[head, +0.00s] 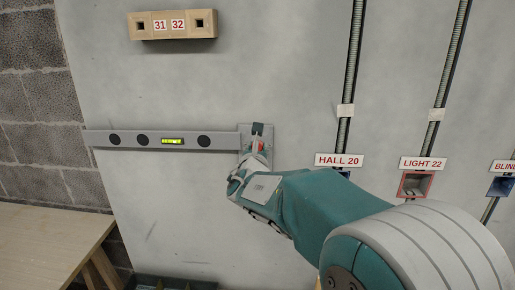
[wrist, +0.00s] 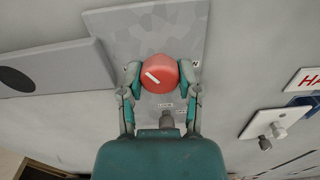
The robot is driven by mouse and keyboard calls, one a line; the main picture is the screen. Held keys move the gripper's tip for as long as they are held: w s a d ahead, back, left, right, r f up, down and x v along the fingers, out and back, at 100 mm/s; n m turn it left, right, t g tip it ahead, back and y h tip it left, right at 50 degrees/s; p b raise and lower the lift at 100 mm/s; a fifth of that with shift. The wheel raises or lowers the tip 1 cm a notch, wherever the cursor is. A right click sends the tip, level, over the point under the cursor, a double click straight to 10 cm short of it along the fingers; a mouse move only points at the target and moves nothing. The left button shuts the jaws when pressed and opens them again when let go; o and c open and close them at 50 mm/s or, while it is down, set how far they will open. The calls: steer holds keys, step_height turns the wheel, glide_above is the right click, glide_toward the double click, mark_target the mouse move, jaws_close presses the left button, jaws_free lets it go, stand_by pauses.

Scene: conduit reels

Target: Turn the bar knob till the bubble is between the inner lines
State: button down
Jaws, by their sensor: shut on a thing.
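The red bar knob (wrist: 160,74) sits on a grey plate (wrist: 178,30) on the wall, with a white mark slanting across its face. My gripper (wrist: 160,82) is shut on the knob, one finger on each side of it. In the head view the knob (head: 259,147) shows only in part, with my gripper (head: 256,152) in front of it. A grey spirit level (head: 222,141) runs left from the plate and looks close to horizontal. Its yellow-green vial (head: 172,141) is too small to tell where the bubble lies against the lines.
A wooden block with labels 31 and 32 (head: 172,24) is on the wall above. Conduits run down to boxes labelled HALL 20 (head: 338,160) and LIGHT 22 (head: 423,163) at right. A wooden table (head: 45,240) stands at lower left. The wall below the level is mostly clear.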

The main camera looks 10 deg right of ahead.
steer(key=shift+a+m, duration=0.1)
steer(key=shift+m, duration=1.5)
steer(key=shift+c, duration=1.5)
jaws_free()
steer(key=shift+w, duration=0.1)
steer(key=v, duration=1.2)
